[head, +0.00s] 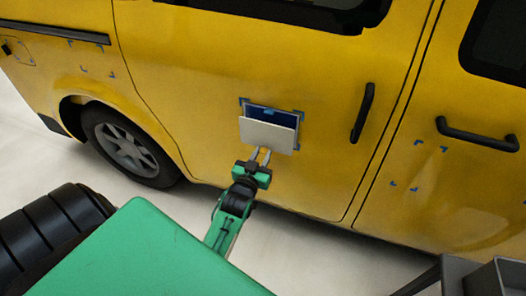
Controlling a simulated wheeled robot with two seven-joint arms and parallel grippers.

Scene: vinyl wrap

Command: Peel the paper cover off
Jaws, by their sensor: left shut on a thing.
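A white paper cover (268,135) stands at the yellow van door, tilted outward at its top. A dark blue vinyl patch (270,114) shows above it, between blue corner marks on the door. My left gripper (261,156) is shut on the lower edge of the paper cover. The lower part of the patch is hidden behind the paper. My right gripper is not in view.
The yellow van (190,60) fills most of the view. A black door handle (362,112) is right of the patch, and another handle (478,134) is farther right. Empty blue corner marks (418,165) show at the right. Pale floor (70,165) lies below.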

